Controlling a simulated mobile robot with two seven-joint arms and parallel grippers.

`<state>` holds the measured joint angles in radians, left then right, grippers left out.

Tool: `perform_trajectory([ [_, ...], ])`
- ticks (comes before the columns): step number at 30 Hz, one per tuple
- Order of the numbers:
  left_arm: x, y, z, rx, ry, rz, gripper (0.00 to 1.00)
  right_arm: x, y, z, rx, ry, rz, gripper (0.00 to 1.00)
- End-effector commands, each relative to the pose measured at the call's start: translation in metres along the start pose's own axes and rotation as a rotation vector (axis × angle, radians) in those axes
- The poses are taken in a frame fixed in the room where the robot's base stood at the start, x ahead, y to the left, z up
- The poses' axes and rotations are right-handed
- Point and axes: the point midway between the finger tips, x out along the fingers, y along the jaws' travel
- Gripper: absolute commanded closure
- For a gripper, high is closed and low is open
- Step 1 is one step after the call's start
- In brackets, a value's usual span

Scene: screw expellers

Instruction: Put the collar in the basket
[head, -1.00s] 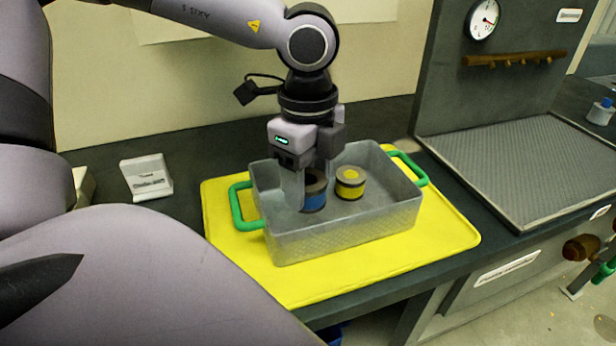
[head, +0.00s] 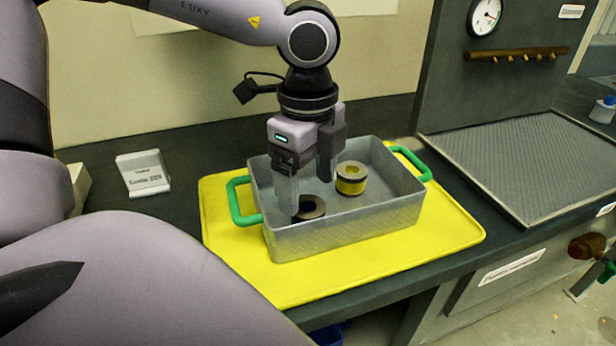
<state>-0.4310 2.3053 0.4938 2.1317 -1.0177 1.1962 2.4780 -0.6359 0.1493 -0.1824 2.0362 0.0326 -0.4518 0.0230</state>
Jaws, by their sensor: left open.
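The basket (head: 350,224) is a grey metal tub with a green handle at each end. A dark-topped ring-shaped collar (head: 313,208) is inside it, near the front left wall, which hides its lower part. A second collar with a yellow band (head: 351,187) stands upright in the basket, further back and right. My left gripper (head: 309,188) points down into the basket, jaws apart, above and around the dark-topped collar. Its near finger overlaps that collar's left side in the picture; I cannot tell whether they touch. My right gripper is not in view.
The basket stands on a yellow mat (head: 245,279) on a dark counter. A ribbed grey tray (head: 525,165) and an upright panel with a gauge (head: 484,17) are at right.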

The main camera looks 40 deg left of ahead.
Motion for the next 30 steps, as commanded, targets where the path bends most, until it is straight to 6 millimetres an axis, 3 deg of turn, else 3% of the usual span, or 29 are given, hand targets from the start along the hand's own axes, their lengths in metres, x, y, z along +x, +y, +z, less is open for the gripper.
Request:
perform_trajectory([
  [8,-0.018,0.000,0.000,0.000,0.001,0.002,0.20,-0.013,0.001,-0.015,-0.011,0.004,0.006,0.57],
  [21,-0.110,-0.001,0.000,-0.001,-0.001,-0.004,0.20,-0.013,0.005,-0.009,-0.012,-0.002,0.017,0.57],
  [30,-0.132,0.000,0.000,0.000,0.000,0.000,0.20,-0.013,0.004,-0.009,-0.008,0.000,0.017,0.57],
])
